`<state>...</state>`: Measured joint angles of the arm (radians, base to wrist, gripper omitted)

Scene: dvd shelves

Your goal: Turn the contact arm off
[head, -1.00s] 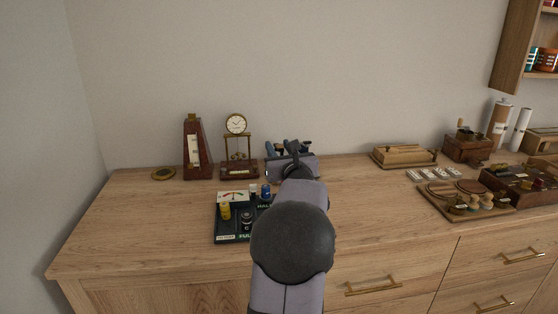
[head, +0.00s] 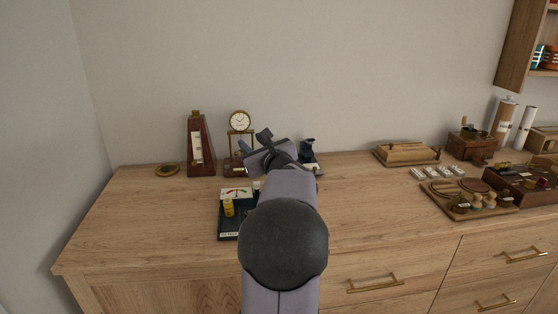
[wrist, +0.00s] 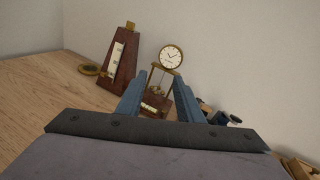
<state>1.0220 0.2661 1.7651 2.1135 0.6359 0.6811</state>
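I cannot tell for sure which part is the contact arm. A dark panel (head: 228,222) with a meter (head: 236,194) and a yellow knob (head: 228,208) lies on the cabinet top, its right part hidden by my arm. A small brass clock (head: 239,122) on a wooden base stands behind; it also shows in the wrist view (wrist: 171,57). A dark device (head: 308,150) stands right of my gripper, partly hidden. My gripper (wrist: 158,82) is raised in front of the clock. Its two blue fingers are apart, with the clock's frame seen between them and nothing held.
A metronome (head: 200,147) and a brass disc (head: 168,169) stand left of the clock. A wooden box (head: 405,152), a tray of pieces (head: 468,207) and a grinder (head: 472,145) are at right. The cabinet top (head: 370,205) between is clear.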

